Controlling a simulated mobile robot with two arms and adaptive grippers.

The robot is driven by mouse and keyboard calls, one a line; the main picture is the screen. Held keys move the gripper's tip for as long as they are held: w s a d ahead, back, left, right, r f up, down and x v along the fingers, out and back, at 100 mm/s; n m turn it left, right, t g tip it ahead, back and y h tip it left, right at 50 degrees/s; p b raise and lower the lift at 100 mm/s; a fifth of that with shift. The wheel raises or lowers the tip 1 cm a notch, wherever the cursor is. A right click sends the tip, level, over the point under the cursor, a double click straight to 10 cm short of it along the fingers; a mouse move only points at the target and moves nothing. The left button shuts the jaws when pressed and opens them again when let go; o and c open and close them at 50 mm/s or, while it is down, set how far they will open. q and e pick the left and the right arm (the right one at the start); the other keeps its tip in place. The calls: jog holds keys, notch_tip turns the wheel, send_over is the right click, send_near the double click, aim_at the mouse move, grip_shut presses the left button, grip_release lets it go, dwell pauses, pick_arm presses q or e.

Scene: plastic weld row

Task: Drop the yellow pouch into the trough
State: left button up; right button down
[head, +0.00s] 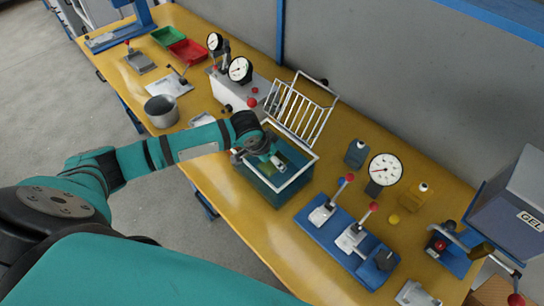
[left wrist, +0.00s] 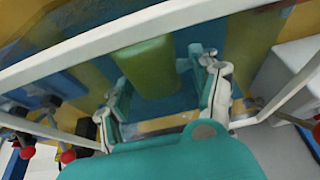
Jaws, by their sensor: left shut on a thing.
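The trough (head: 262,187) is a see-through blue tank with a white rim, standing near the front edge of the yellow bench. Its white rim (left wrist: 90,46) crosses the left wrist view. My left gripper (head: 275,163) is over the trough opening, fingers pointing down. In the left wrist view, the yellow pouch (left wrist: 155,68), looking yellow-green, sits between the two fingers (left wrist: 165,85), which are shut on it. In the head view the pouch is mostly hidden by the gripper. How deep it hangs relative to the rim is unclear. My right gripper is not in view.
A white wire rack (head: 300,112) stands right behind the trough. A blue plate with red-knobbed toggle clamps (head: 345,232) lies to its right. A metal pot (head: 161,111) and gauges (head: 240,69) are to the left. A wall runs behind the bench.

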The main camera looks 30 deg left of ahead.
pick_arm(q)
jog(key=o, duration=1)
jog(key=shift+f, duration=0.1)
jog(key=shift+r, duration=0.25)
jog(key=v, duration=1.2)
jog(key=shift+r+b, duration=0.45)
